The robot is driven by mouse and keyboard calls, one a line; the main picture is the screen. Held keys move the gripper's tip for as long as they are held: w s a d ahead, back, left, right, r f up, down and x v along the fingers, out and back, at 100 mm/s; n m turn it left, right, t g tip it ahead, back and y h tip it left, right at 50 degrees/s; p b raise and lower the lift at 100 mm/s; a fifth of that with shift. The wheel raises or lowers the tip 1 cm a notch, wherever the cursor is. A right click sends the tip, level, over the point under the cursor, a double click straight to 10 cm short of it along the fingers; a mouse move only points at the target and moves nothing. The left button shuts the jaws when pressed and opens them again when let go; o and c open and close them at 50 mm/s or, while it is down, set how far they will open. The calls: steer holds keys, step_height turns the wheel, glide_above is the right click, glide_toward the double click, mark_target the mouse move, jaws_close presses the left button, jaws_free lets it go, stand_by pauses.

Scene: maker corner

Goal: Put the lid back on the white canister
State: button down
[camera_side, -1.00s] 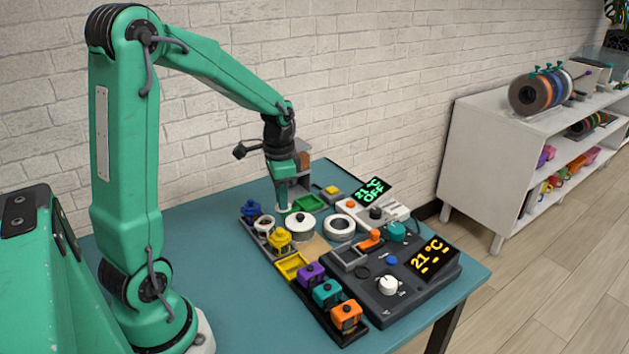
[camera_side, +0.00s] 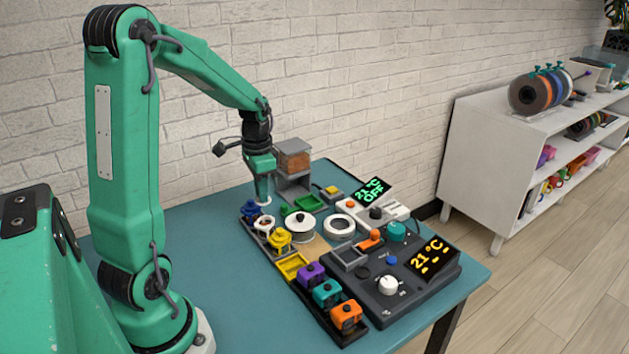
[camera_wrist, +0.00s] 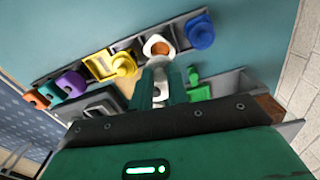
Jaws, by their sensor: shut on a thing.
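The white canister (camera_side: 264,223) stands without its lid in the dark rack, between a blue one and a yellow one. Brown contents show through its open top, also in the wrist view (camera_wrist: 151,42). My gripper (camera_side: 263,198) is shut on the small white lid (camera_side: 265,204) and holds it just above and slightly behind the canister. In the wrist view the lid (camera_wrist: 160,88) shows only partly between the fingers, close to the canister's opening. Lid and canister look apart, though the exact gap is hard to tell.
The blue canister (camera_side: 250,208) and yellow canister (camera_side: 280,238) stand close on either side. The table's left side is clear.

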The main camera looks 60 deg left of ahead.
steer(key=shift+f, duration=2.8)
steer(key=shift+f, duration=0.2)
stand_by(0.5)
steer(key=c, duration=1.3)
jaws_free()
steer(key=shift+o, duration=0.5)
steer(key=o, duration=0.4)
steer(key=shift+r, duration=0.1)
steer(key=shift+r, duration=3.4)
